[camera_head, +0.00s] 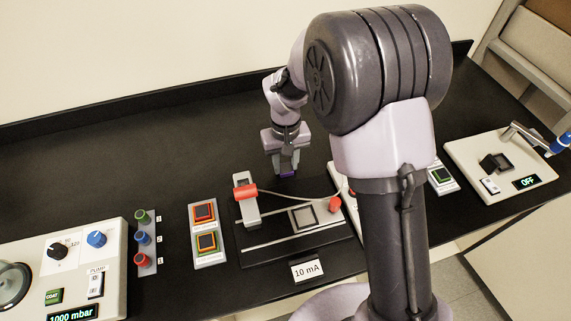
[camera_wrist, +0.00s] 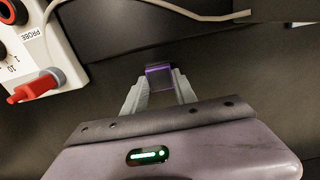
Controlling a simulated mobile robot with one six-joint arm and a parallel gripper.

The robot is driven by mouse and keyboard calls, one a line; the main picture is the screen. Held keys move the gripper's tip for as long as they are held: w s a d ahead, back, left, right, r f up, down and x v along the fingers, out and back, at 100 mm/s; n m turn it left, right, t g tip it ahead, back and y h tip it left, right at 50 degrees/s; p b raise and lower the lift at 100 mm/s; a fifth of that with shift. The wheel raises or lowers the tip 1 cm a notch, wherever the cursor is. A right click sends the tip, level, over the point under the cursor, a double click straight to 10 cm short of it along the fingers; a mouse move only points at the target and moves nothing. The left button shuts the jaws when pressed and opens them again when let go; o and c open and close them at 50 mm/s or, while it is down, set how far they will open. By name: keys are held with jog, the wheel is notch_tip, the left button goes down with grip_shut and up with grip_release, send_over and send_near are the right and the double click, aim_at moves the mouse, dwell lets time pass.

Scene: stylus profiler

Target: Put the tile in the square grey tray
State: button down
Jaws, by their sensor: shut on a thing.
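My gripper (camera_head: 287,168) is shut on a small purple tile (camera_head: 288,174) behind the profiler. In the wrist view the tile (camera_wrist: 159,72) sits between the two grey fingertips of my gripper (camera_wrist: 160,84). It is seen over the dark surface; I cannot tell how high it is above it. A square grey tray (camera_head: 291,222) with a lighter frame lies on the black profiler base, in front and a little right of my gripper, apart from the tile.
The profiler's white arm with a red part (camera_head: 246,191) stands left of the tray, with a cable running right to a red plug (camera_head: 335,203). The back of the black bench is clear.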

jog(key=c, duration=1)
grip_release()
jog(key=shift+f, duration=0.1)
